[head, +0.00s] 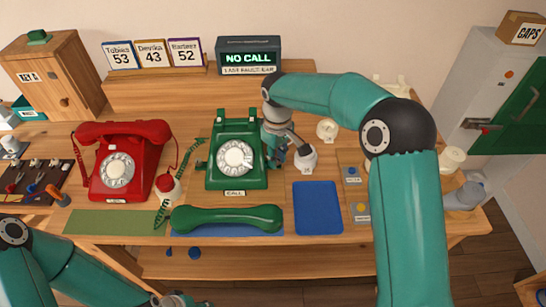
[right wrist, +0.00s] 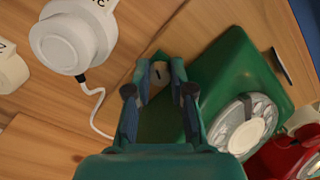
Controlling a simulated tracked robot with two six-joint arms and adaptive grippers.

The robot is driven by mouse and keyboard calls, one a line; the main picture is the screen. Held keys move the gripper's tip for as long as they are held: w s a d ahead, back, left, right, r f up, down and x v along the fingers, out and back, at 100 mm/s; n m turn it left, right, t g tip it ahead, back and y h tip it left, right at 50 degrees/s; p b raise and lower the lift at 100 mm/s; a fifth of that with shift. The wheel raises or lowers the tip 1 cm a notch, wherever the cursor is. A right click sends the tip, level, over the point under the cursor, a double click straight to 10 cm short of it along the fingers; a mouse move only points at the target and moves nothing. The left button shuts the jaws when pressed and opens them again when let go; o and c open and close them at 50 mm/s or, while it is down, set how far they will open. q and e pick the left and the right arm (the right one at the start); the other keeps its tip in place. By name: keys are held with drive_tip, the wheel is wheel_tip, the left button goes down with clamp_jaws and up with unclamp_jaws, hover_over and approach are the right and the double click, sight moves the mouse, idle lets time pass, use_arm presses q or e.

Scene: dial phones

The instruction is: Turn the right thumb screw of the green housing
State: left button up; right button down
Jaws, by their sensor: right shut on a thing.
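The green housing is the body of the green dial phone (head: 222,178), standing upright mid-table with its dial facing me. Its green body (right wrist: 232,70) also shows in the right wrist view, right of the fingers. My right gripper (head: 277,161) is at the housing's right side, pointing down. In the head view the gripper hides this screw. My left gripper (head: 180,300) is only partly in view at the bottom edge; its fingers cannot be made out.
The green handset (head: 226,219) lies in front of the phone. A red phone (head: 121,160) stands to the left. A white round piece (head: 307,159) with a cable is close to the right of my right gripper. A blue mat (head: 318,208) is bare.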

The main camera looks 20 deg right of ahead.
drive_tip(key=c, duration=1)
unclamp_jaws()
drive_tip(key=shift+w+d+r, duration=0.1)
drive_tip(key=shift+w, duration=0.1)
drive_tip(key=shift+s, duration=0.1)
drive_tip(key=shift+r, duration=3.9)
